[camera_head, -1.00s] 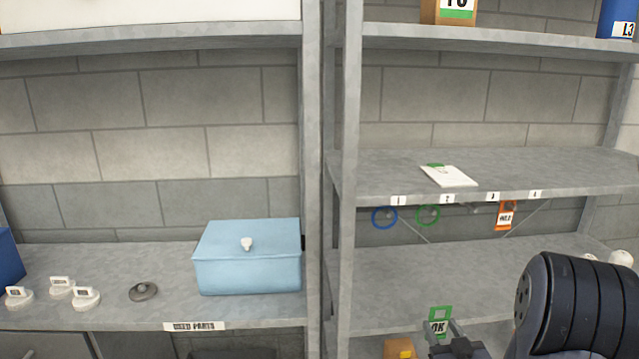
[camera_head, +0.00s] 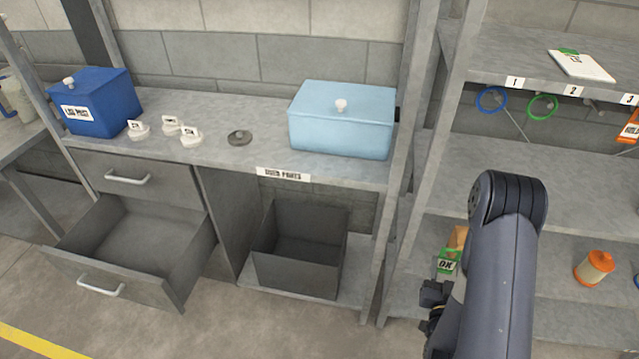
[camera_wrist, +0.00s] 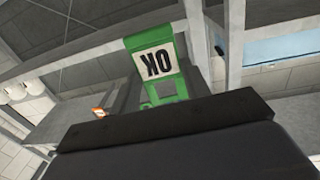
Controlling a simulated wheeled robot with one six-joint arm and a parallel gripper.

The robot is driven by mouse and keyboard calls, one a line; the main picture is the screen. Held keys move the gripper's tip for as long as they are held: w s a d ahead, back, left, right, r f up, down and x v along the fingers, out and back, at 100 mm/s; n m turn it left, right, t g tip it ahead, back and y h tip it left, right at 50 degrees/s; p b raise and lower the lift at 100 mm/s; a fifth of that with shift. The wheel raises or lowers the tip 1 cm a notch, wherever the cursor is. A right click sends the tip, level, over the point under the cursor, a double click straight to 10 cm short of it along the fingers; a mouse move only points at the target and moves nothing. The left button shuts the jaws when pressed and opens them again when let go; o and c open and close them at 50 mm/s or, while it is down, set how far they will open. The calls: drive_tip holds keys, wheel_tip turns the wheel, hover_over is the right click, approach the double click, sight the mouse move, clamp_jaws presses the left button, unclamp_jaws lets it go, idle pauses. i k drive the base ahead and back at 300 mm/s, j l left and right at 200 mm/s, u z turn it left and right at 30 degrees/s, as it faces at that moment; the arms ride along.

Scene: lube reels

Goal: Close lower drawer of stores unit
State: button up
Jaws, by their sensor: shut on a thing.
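The stores unit's lower drawer (camera_head: 165,285) is pulled well out at the left in the head view. It looks empty, and its bar handle (camera_head: 100,289) is on the front. The upper drawer (camera_head: 140,180) above it is shut. My gripper (camera_head: 437,290) is at the lower middle right, well to the right of the drawer and in front of the right-hand shelving. It is shut on a green and white OK tag (camera_head: 447,263), which also shows upside down in the wrist view (camera_wrist: 158,68). The fingertips are mostly hidden.
A grey open bin (camera_head: 300,275) stands right of the drawer under the bench. Blue (camera_head: 95,103) and light blue (camera_head: 342,122) boxes and several white-handled parts sit on top. An upright post (camera_head: 412,170) separates bench and shelving. Floor before the drawer is clear.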

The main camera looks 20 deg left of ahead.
sight(114, 262)
drive_tip(key=j+u, duration=0.15)
drive_tip(key=u, duration=0.25)
drive_tip(key=j+u, duration=0.1)
drive_tip(key=u, duration=0.25)
drive_tip(key=i+j+u, duration=0.35)
drive_tip(key=i+j, duration=0.15)
drive_tip(key=j, duration=0.3)
drive_tip(key=i+j+u, duration=0.3)
drive_tip(key=i+j, duration=0.75)
